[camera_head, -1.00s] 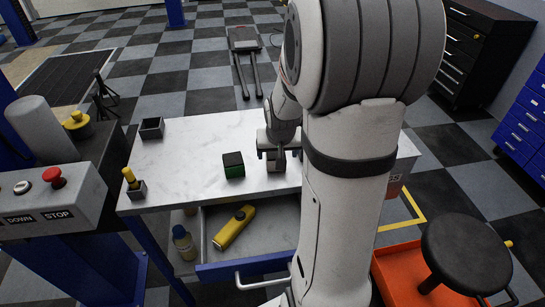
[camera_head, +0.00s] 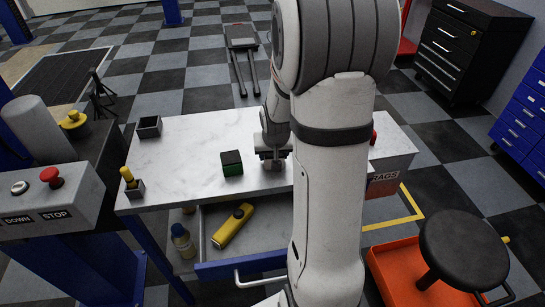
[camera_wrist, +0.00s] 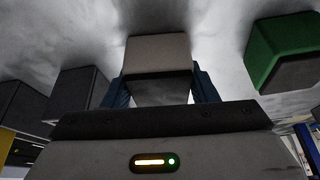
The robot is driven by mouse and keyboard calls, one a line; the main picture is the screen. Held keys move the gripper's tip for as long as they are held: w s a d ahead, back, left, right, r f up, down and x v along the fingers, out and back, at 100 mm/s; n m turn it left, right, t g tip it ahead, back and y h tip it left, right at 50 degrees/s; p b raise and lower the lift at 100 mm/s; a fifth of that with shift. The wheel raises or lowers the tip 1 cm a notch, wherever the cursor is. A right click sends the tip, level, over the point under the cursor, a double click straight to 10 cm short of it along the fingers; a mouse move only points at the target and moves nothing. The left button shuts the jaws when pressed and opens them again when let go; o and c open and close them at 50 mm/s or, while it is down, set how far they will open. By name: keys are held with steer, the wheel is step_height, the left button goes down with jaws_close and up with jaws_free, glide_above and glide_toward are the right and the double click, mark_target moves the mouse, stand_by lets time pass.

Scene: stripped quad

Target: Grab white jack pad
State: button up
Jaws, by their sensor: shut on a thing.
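The white jack pad is a small pale block with a dark side, and it shows in the wrist view (camera_wrist: 158,52). My gripper (camera_wrist: 162,88) is shut on it, with a blue finger on each side. In the head view my gripper (camera_head: 272,157) is over the white worktop, right of a green block with a dark top (camera_head: 231,164). The pad is small and mostly hidden there, and I cannot tell whether it touches the worktop. The green block also shows at the right of the wrist view (camera_wrist: 287,50).
The white worktop (camera_head: 190,155) holds a black open box (camera_head: 150,127) and a dark holder with a yellow-handled item (camera_head: 134,187). A drawer (camera_head: 262,223) below stands open with a yellow tool (camera_head: 233,226). A rags box (camera_head: 388,180) is at the right.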

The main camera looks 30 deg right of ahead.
steer(key=c, duration=0.5)
